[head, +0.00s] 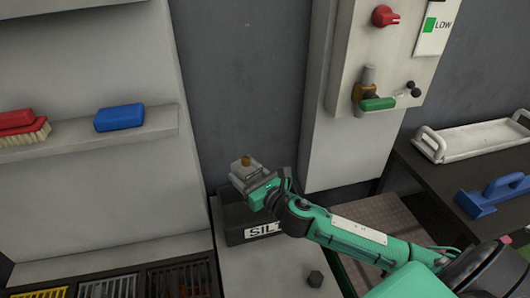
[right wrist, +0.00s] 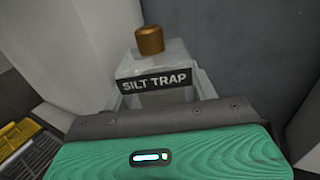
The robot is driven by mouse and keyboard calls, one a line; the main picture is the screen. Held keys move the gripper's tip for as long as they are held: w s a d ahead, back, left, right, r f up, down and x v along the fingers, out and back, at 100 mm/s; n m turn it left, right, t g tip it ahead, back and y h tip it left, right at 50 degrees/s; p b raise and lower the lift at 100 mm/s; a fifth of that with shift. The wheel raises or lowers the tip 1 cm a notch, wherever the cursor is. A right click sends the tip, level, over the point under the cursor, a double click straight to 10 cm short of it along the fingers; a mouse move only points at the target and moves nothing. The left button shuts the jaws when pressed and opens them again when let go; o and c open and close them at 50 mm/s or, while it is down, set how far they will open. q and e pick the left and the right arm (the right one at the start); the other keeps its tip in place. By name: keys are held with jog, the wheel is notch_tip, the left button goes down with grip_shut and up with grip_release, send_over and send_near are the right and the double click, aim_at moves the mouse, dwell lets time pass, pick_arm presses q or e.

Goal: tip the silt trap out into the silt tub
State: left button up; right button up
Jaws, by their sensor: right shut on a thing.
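The silt trap (right wrist: 177,67) is a clear, greyish container with a dark "SILT TRAP" label and a brass-coloured knob on top. It stands roughly upright in the right wrist view. My right gripper (head: 254,182) is shut on it, and the silt trap also shows in the head view (head: 243,168). The silt tub (head: 235,226) is a dark box with a white label beginning "SILT", on a pale surface. The gripper and trap are above the tub in the head picture, and the arm hides part of the tub. My left gripper is not in view.
Dark gratings (head: 182,280) lie at lower left, beside a yellow one (head: 45,293). A shelf (head: 75,140) holds a blue block (head: 119,117) and a brush (head: 24,132). A panel with a green-handled valve (head: 377,104) stands behind. A dark bench (head: 440,190) is at right.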

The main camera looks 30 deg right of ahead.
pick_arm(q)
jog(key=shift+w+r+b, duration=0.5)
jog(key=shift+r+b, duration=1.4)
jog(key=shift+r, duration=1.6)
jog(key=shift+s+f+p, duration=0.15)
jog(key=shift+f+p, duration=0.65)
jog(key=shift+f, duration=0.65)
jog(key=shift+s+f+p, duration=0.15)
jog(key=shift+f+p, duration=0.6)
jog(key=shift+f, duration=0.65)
pick_arm(e)
jog(key=w+d+f+n+y, duration=0.1)
jog(key=d+n, duration=0.1)
jog(key=d, duration=0.3)
jog(key=w+d+f+n+g+y, duration=0.1)
jog(key=w+d+f+n, duration=0.1)
jog(key=d, duration=0.3)
jog(key=shift+f+n, duration=0.3)
jog(key=shift+d, duration=0.1)
pick_arm(q)
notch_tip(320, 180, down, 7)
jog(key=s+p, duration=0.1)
jog(key=p, duration=0.1)
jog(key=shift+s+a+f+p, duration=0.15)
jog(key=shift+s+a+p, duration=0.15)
jog(key=shift+p, duration=0.05)
pick_arm(e)
jog(key=shift+d+n+g, duration=0.3)
jog(key=shift+d+n, duration=0.15)
jog(key=shift+n, duration=0.35)
